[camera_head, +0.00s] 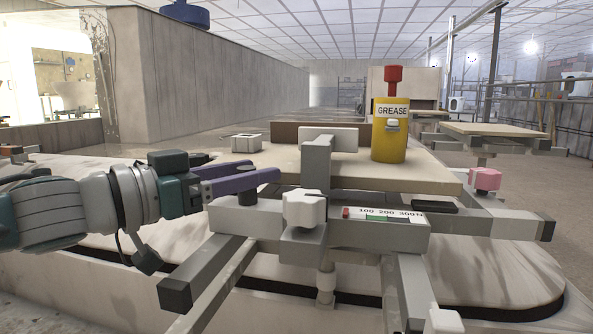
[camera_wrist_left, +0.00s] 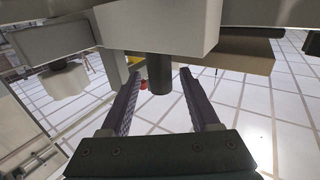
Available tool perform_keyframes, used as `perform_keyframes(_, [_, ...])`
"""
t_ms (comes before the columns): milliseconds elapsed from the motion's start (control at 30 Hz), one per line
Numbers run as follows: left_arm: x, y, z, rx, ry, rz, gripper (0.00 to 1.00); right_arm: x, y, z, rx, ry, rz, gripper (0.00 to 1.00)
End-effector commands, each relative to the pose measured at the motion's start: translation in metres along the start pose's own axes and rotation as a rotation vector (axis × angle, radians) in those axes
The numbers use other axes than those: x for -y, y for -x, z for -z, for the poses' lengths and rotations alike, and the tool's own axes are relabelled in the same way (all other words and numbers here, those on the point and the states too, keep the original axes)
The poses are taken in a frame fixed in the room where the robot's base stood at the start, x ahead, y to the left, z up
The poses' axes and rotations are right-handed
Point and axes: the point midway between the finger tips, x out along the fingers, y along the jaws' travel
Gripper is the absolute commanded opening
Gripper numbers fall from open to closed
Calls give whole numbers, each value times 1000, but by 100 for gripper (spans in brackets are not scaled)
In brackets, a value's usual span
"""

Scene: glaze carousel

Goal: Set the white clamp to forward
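A white knob-like clamp (camera_head: 304,208) sits on a grey block on the near face of the grey beam (camera_head: 262,217). A similar pale knob shows at the left of the left wrist view (camera_wrist_left: 66,80). Its setting cannot be read. My left gripper (camera_head: 262,178), with purple fingers, is to the left of the white clamp at the beam's left end. In the left wrist view my left gripper (camera_wrist_left: 159,78) is open, its fingers apart on either side of a short dark cylinder (camera_wrist_left: 159,68). Whether they touch it cannot be told. My right gripper is not in view.
A scale strip (camera_head: 385,215) with red and green marks lies on the beam. A yellow grease can (camera_head: 390,140) stands on the board (camera_head: 435,178) behind. A pink knob (camera_head: 485,179) is at the right; another white knob (camera_head: 445,321) is at the bottom. Grey arms stick out toward me.

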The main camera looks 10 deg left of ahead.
Motion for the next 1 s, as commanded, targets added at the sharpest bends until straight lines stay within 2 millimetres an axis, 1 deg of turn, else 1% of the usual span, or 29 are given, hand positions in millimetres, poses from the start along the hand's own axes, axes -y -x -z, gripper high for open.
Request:
perform_keyframes(167, [0,0,0,0,0,0,62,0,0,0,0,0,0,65])
perform_keyframes(267, [0,4,1,1,1,1,62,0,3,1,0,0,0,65])
perform_keyframes(367, [0,15,2,3,4,1,62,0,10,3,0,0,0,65])
perform_keyframes(600, [0,57,3,6,3,2,62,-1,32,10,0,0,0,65])
perform_keyframes(733, [0,78,3,4,1,1,62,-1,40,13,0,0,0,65])
perform_keyframes(900, [0,94,1,2,2,0,62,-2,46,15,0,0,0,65])
perform_keyframes(1000, [0,98,1,0,0,0,62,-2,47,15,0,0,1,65])
